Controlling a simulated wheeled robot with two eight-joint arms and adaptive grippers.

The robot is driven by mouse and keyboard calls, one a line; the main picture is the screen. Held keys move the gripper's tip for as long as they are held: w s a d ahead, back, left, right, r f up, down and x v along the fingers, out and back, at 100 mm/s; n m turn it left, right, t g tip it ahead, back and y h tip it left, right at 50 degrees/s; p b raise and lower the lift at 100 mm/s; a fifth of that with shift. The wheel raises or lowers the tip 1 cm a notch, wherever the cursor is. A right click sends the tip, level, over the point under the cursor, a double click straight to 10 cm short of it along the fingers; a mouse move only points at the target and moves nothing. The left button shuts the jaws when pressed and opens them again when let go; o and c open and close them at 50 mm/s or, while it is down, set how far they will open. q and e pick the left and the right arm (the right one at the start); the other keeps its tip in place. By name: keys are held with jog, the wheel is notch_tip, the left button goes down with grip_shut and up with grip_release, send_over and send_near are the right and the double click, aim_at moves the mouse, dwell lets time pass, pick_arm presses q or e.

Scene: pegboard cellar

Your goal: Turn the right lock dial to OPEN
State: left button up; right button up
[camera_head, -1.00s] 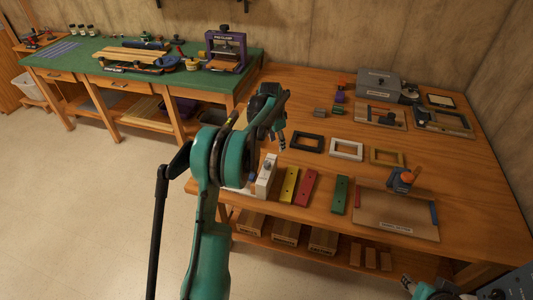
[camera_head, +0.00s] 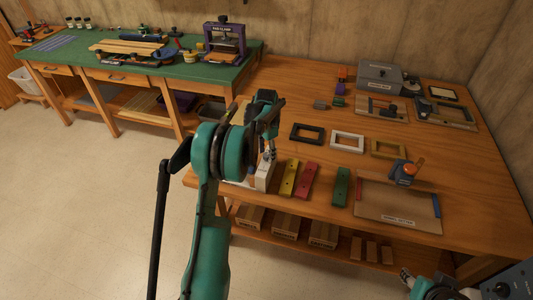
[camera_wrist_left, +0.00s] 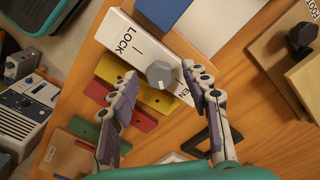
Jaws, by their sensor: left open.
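The lock dial is a grey knob (camera_wrist_left: 160,73) on a white block (camera_wrist_left: 128,42) with the printed words LOCK and OPEN in the left wrist view. OPEN is partly hidden behind a finger. Which way the knob points is hard to tell. In the head view the white block (camera_head: 263,177) stands near the front left of the wooden table. My left gripper (camera_head: 269,150) is just above it, open, and its fingers (camera_wrist_left: 160,80) lie either side of the knob in the wrist view. Contact cannot be told. My right gripper (camera_head: 407,279) is only partly seen at the lower right.
Yellow (camera_head: 289,178), red (camera_head: 307,181) and green (camera_head: 341,187) bars lie right of the block. Black (camera_head: 307,133), white (camera_head: 347,142) and tan (camera_head: 388,149) frames lie behind. A board (camera_head: 397,207) lies at the front right. A green-topped bench (camera_head: 70,57) stands back left.

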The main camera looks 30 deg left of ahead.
pick_arm(q)
jog(key=shift+c, duration=0.4)
grip_shut()
jog(key=shift+n, duration=0.3)
jog(key=n+p, duration=0.1)
jog(key=n, duration=0.1)
jog(key=shift+n, duration=0.3)
jog(key=shift+n+p, duration=0.6)
jog(key=shift+n, duration=1.6)
